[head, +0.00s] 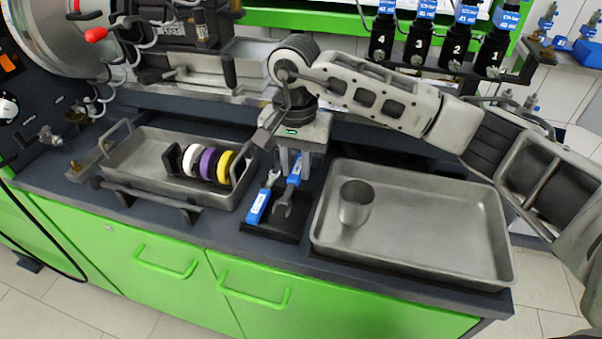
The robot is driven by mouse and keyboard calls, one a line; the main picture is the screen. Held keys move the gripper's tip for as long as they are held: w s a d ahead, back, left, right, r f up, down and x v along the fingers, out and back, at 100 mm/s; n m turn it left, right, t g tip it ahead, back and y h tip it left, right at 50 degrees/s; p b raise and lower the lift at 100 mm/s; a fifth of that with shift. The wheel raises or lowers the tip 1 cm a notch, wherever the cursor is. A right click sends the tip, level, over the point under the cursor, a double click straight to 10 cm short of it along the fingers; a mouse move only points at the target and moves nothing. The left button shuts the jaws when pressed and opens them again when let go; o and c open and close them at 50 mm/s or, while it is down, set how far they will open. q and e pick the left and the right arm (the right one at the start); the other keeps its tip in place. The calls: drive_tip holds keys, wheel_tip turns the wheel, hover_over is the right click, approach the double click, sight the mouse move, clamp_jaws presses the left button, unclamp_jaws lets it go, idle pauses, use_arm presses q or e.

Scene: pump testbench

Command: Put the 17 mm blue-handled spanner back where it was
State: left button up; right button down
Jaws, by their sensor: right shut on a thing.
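My right gripper (291,160) points down over the dark spanner holder (270,231) on the bench. It is shut on a blue-handled spanner (293,174), whose grey open jaw (284,208) points down and towards the front, at the right part of the holder. I cannot tell whether this spanner touches the holder. A second blue-handled spanner (257,206) lies in the left part of the holder with its grey jaw towards the back. The size markings on both handles are too small to read. My left gripper is not in view.
A metal tray (440,255) with a metal cup (355,203) stands close to the right of the holder. A tray (150,147) with white, purple and yellow rings stands to the left. Numbered black units (455,50) hang at the back right.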

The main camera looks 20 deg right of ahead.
drive_tip(key=shift+w+d+f, duration=0.25)
drive_tip(key=shift+d+f, duration=0.15)
drive_tip(key=shift+f, duration=0.15)
wheel_tip(320, 180, down, 3)
drive_tip(key=shift+w+d+f+p, duration=0.1)
drive_tip(key=shift+d+p, duration=0.05)
drive_tip(key=shift+p, duration=0.5)
drive_tip(key=shift+f, duration=0.15)
drive_tip(key=shift+f, duration=0.1)
drive_tip(key=shift+f+b, duration=0.15)
drive_tip(key=shift+b, duration=0.2)
drive_tip(key=c, duration=1.3)
unclamp_jaws()
drive_tip(key=shift+o, duration=0.2)
